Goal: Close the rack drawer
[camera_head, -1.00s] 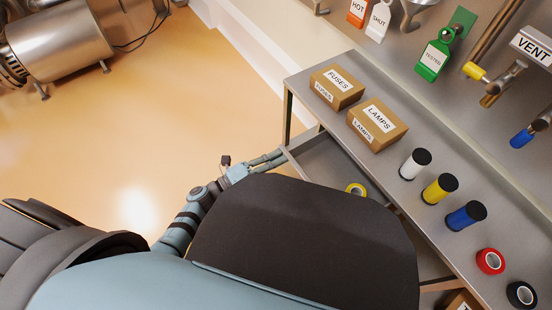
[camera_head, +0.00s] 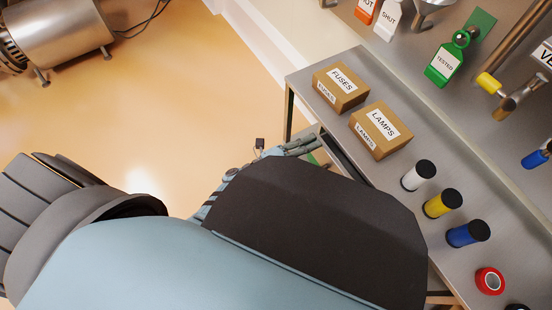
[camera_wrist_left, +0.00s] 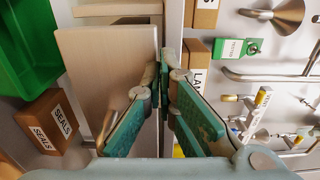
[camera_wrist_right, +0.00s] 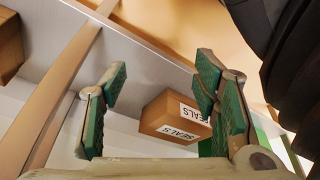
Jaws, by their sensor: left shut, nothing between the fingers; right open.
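The rack drawer (camera_head: 345,158) shows in the head view as a narrow dark opening under the rack top, with most of it hidden by my own body. In the left wrist view a pale flat panel (camera_wrist_left: 105,65), which looks like the drawer front, stands left of my fingers, with a curved handle at its lower part. My left gripper (camera_head: 312,146) is shut and empty at the drawer's near left end. In the left wrist view its fingertips (camera_wrist_left: 166,75) are at the panel's right edge; I cannot tell if they touch. My right gripper (camera_wrist_right: 155,80) is open and empty.
The rack top (camera_head: 305,72) holds a FUSES box (camera_head: 341,87), a LAMPS box (camera_head: 381,130), several bottles and tape rolls. A SEALS box (camera_wrist_right: 172,118) sits on a lower shelf, beyond my right fingers. A green bin (camera_wrist_left: 28,50) shows low down.

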